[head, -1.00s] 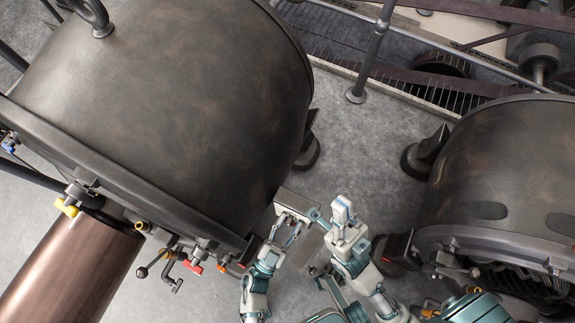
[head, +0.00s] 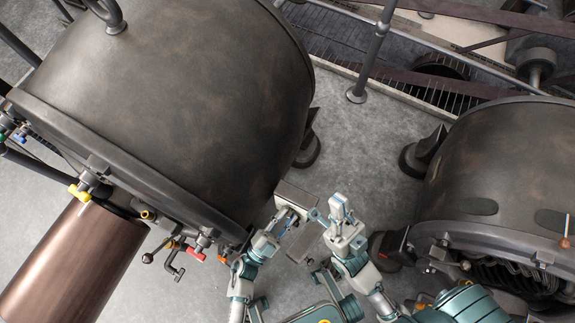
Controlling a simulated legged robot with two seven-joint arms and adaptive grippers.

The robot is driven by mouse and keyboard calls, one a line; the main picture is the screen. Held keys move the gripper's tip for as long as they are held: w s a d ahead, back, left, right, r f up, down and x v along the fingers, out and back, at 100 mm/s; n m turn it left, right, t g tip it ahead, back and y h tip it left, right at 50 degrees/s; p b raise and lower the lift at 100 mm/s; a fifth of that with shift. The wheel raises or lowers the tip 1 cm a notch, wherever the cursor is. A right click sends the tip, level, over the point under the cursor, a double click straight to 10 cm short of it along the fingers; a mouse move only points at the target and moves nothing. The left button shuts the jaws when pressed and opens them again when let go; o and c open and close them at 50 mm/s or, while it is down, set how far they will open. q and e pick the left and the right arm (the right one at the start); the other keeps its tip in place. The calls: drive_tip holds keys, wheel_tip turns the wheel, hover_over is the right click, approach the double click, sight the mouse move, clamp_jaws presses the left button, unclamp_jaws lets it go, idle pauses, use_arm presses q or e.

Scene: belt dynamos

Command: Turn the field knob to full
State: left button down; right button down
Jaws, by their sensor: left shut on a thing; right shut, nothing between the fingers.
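A grey box with a flat top (head: 297,194) stands on the floor between the two large drums. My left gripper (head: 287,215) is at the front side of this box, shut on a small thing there. That thing appears to be the field knob, but the fingers hide it, so its setting cannot be read. My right gripper (head: 337,204) is just right of the box, shut and empty, with its fingers pointing up the picture and apart from the box.
A large dark drum (head: 180,100) fills the left, with a red-handled valve (head: 195,258) and pipes along its lower rim. A copper cylinder (head: 70,265) lies below it. A second drum (head: 505,165) is at right. Bare floor (head: 365,140) lies between, with a railing post (head: 372,60) behind.

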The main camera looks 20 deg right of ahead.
use_arm(q)
drive_tip(key=shift+f, duration=0.1)
drive_tip(key=c, duration=0.9)
unclamp_jaws()
